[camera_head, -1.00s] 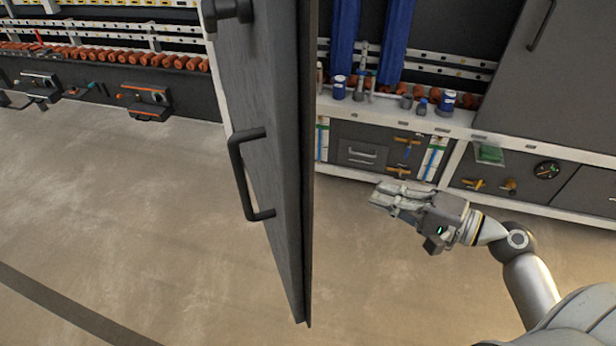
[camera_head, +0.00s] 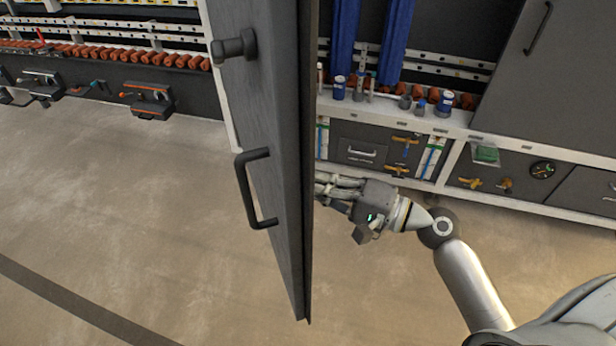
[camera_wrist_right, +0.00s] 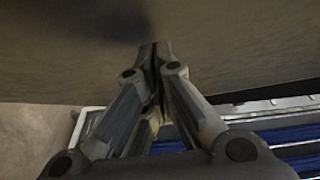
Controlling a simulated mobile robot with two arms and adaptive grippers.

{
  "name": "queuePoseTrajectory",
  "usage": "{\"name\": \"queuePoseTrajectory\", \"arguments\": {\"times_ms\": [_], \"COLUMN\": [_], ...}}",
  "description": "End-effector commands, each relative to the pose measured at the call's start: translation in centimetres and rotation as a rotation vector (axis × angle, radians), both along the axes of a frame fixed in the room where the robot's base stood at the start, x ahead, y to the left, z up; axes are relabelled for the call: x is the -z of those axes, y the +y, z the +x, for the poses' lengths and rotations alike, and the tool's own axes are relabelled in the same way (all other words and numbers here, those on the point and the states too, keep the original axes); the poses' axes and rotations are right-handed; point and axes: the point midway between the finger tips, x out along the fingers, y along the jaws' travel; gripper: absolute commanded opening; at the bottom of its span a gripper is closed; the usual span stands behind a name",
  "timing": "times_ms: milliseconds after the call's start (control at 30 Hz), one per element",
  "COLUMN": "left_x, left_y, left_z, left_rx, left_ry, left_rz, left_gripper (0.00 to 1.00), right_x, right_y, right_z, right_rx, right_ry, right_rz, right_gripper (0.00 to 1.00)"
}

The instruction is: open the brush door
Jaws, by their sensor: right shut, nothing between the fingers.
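The dark grey brush door (camera_head: 277,150) stands swung out in the head view, seen nearly edge-on. Its outer face carries a black bar handle (camera_head: 250,190) and a dark knob (camera_head: 236,46) above it. My right gripper (camera_head: 322,186) is at the inner side of the door, to the right of its edge, with the fingertips at or very near the panel. In the right wrist view the fingers (camera_wrist_right: 153,52) are shut and empty, their tips against or just short of a broad dark surface (camera_wrist_right: 240,40). Contact cannot be told. My left gripper is not in view.
Blue hanging brushes (camera_head: 395,40) and a white-edged counter (camera_head: 400,112) with small bottles are behind, right of the door. A grey closed cabinet panel (camera_head: 550,70) is at the upper right. Open floor (camera_head: 110,210) lies left of the door.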

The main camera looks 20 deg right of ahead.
Motion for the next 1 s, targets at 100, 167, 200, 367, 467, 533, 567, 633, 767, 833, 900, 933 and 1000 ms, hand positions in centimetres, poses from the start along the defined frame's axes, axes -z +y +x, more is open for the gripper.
{"name": "queuePoseTrajectory", "arguments": {"times_ms": [100, 167, 200, 367, 467, 533, 567, 633, 767, 833, 900, 933, 1000], "left_x": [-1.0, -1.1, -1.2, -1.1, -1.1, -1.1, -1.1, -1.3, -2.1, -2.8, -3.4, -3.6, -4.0], "left_y": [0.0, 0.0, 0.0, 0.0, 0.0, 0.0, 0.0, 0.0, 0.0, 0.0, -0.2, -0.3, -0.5], "left_z": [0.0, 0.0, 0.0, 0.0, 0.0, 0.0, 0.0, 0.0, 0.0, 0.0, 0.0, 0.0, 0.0], "left_rx": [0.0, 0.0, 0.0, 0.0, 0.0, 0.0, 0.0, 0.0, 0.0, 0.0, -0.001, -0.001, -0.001], "left_ry": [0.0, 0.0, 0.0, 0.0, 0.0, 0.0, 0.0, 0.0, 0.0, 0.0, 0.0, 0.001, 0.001], "left_rz": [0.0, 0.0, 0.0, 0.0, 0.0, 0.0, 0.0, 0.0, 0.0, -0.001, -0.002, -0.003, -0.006], "left_gripper": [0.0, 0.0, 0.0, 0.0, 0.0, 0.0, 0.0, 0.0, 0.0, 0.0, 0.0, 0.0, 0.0], "right_x": [-0.3, -0.2, -0.1, 0.0, 0.0, 0.0, 0.0, 0.0, 0.3, 0.6, 0.8, 0.8, 0.8], "right_y": [1.3, 1.6, 1.8, 2.0, 2.0, 2.0, 2.0, 2.3, 4.3, 6.2, 8.3, 9.2, 11.1], "right_z": [0.0, 0.0, 0.0, 0.0, 0.0, 0.0, 0.0, 0.0, 0.3, 0.4, 0.5, 0.6, 0.5], "right_rx": [0.002, 0.002, 0.002, 0.002, 0.002, 0.002, 0.002, 0.003, 0.007, 0.008, 0.009, 0.009, 0.009], "right_ry": [0.0, 0.0, -0.001, -0.001, -0.001, -0.001, -0.001, 0.002, 0.015, 0.023, 0.027, 0.028, 0.027], "right_rz": [0.003, 0.001, 0.001, -0.001, -0.001, -0.001, -0.001, 0.001, 0.008, 0.009, 0.009, 0.009, 0.008], "right_gripper": [0.0, 0.0, 0.0, 0.0, 0.0, 0.0, 0.0, 0.0, 0.0, 0.0, 0.0, 0.0, 0.0]}}
